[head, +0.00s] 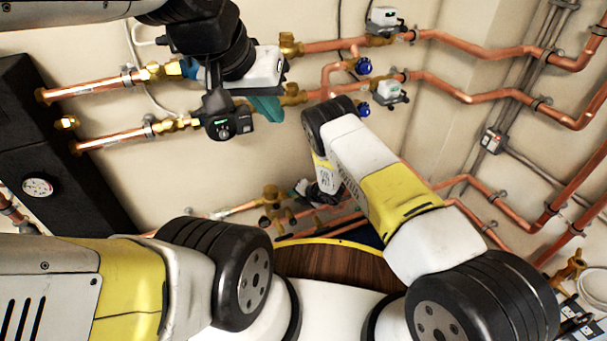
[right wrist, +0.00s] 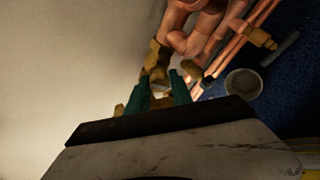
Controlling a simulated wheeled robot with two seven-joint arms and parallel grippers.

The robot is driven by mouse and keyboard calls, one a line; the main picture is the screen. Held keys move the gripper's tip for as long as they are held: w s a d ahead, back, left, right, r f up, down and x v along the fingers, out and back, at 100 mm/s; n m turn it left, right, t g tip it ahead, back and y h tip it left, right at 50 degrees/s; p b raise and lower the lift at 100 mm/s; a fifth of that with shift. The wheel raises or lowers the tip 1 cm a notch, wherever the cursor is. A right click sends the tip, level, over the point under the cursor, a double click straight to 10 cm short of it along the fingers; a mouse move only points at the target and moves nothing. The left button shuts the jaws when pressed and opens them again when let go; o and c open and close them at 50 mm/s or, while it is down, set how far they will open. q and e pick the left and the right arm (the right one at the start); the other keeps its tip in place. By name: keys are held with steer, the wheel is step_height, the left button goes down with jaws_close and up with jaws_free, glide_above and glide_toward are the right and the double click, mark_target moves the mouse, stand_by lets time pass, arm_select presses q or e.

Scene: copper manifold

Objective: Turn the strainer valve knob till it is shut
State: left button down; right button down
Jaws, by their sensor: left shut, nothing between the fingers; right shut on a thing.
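My right gripper (right wrist: 160,88) reaches down to the low brass fittings by the wall. In the head view the right gripper (head: 303,188) is small beside the low brass valve (head: 270,194), and the knob there is hidden or too small to make out. My left gripper (head: 265,108) is shut and empty, high up in front of the upper copper pipes.
Upper copper pipes (head: 105,138) with brass fittings and blue-handled valves (head: 363,67) run along the wall near my left gripper. A black panel with a gauge (head: 37,186) is at left. A round container (right wrist: 243,84) stands on the blue floor. Copper pipes crowd the right side.

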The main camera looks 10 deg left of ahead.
steer(key=shift+n, duration=0.3)
stand_by(0.4)
steer(key=c, duration=1.1)
jaws_free()
steer(key=v, duration=0.7)
steer(key=shift+s+d+r, duration=0.15)
steer(key=shift+d+r, duration=0.05)
steer(key=shift+r, duration=0.1)
